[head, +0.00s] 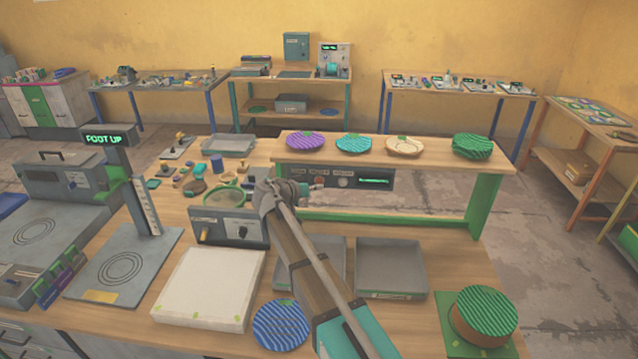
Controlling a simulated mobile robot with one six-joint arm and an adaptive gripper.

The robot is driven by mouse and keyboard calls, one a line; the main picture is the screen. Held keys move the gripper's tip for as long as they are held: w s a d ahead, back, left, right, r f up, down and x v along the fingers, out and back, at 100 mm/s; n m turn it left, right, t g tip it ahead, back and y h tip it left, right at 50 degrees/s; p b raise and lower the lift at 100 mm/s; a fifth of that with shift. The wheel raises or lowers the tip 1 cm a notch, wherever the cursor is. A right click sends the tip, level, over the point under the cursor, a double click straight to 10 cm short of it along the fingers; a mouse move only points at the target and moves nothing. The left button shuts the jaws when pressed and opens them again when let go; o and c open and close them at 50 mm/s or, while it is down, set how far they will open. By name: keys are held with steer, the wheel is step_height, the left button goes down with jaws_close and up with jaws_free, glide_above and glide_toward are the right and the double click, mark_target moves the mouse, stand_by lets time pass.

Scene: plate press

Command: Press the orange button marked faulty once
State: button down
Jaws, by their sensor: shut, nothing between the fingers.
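A grey control panel (355,186) hangs under the raised wooden shelf (375,153). It has a row of small labels, too small to read, and a lit green display (375,181). A pale round button (343,183) shows on it. I cannot make out an orange button; part of the panel's left side is hidden behind my gripper. My gripper (317,187) is shut and empty. Its tip points right, in front of the panel's left half. I cannot tell whether it touches the panel.
Striped discs, including a purple one (306,141), sit on the shelf above. Below are grey trays (391,268), a white slab (209,288) and a blue striped disc (282,325). A grey box with a knob (228,227) stands left of my arm.

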steer(key=shift+s+a, duration=0.1)
steer(key=shift+s, duration=2.4)
steer(key=s+d+f+g+y, duration=0.1)
steer(key=s+d+f+g, duration=0.1)
steer(key=s+d+f, duration=0.3)
steer(key=s+d+f+n+g+y, duration=0.1)
steer(key=s+d+g, duration=0.15)
steer(key=d, duration=0.45)
steer(key=s+d+f+g+y, duration=0.2)
steer(key=s+d+f+g, duration=0.1)
steer(key=d, duration=0.3)
steer(key=s+d+f+n+g+y, duration=0.1)
steer(key=s+d+f+y, duration=0.1)
steer(key=s, duration=0.4)
steer(key=s+d+f+n+g+y, duration=0.1)
steer(key=s+d+f+g+y, duration=0.1)
steer(key=s, duration=0.5)
steer(key=shift+d+n+y, duration=0.3)
steer(key=shift+d+y, duration=0.4)
steer(key=shift+y, duration=0.5)
steer(key=shift+s, duration=0.1)
